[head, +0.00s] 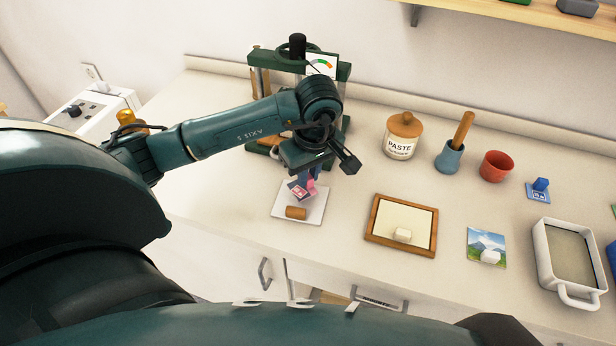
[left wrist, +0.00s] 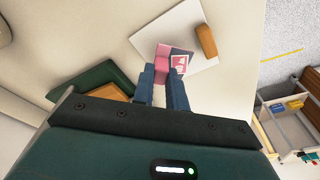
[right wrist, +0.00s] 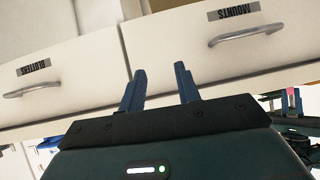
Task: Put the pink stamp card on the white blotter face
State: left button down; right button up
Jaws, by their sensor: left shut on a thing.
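The pink stamp card (head: 300,190) is tilted in my left gripper (head: 309,176), over the back part of a white square (head: 315,206). The left wrist view shows the card (left wrist: 163,56) between the fingertips of my left gripper (left wrist: 163,72), with a pale picture on its dark part. The white square (left wrist: 172,30) lies flat and bears a brown cylinder (head: 296,212). I take this square for the white blotter face. I cannot tell whether the card touches it. My right gripper (right wrist: 160,78) is open and empty before the drawer fronts.
A wood-framed cream board (head: 385,225) with a small white block lies to the right. Beyond are a landscape picture (head: 481,243) and a white tray (head: 568,240). A paste jar (head: 402,140), blue mortar (head: 449,157) and red cup (head: 496,165) stand behind. A green press (head: 344,75) stands behind the arm.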

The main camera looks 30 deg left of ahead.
pick_arm(q)
notch_tip(320, 180, down, 2)
jog(key=shift+f, duration=0.1)
jog(key=shift+f, duration=0.2)
jog(key=c, duration=1.4)
grip_release()
jog(key=shift+r, duration=0.1)
